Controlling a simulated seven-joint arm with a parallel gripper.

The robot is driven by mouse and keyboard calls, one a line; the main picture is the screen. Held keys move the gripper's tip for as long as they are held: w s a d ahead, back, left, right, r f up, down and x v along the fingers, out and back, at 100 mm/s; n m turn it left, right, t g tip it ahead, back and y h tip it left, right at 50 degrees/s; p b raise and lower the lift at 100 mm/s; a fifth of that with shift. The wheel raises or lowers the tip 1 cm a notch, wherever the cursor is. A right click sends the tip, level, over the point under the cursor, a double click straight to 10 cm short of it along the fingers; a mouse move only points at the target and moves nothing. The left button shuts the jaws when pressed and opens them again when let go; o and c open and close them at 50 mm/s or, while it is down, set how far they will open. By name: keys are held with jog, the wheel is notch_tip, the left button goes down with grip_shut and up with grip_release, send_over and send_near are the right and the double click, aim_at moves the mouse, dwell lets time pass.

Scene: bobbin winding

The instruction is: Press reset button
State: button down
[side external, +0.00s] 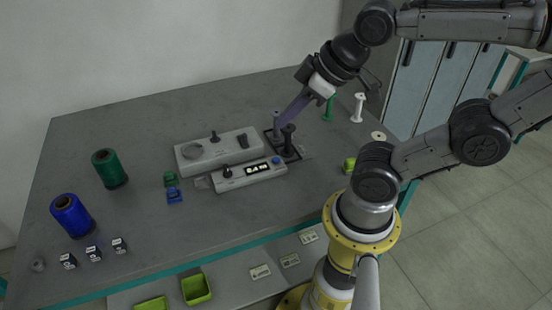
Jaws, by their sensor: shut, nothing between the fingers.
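A long light-grey control box (240,182) sits near the middle of the table. It carries a black knob (227,172) at its left, a dark display with lit digits (258,169), and a small blue button (276,160) at its right end. No lettering is readable, so I cannot tell whether this is the reset button. My gripper (281,118) is shut and empty, slanting down to the left. In this view its tip is over the top of a grey post behind the box, above and apart from the blue button. I cannot tell if it touches the post.
A black upright post (288,141) stands just behind the blue button. A wider grey unit (218,150) lies behind the box. Green (109,168) and blue (72,215) thread spools stand at left. A white bobbin (357,108) stands at right. The front middle of the table is clear.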

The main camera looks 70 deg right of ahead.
jog(key=w+n+t, duration=0.3)
jog(key=w, duration=0.4)
jog(key=m+g+h, duration=0.2)
jog(key=h, duration=0.3)
send_over(276, 160)
notch_tip(276, 160, down, 14)
jog(key=shift+s+r, duration=0.1)
jog(key=shift+s, duration=0.4)
jog(key=shift+f, duration=4.4)
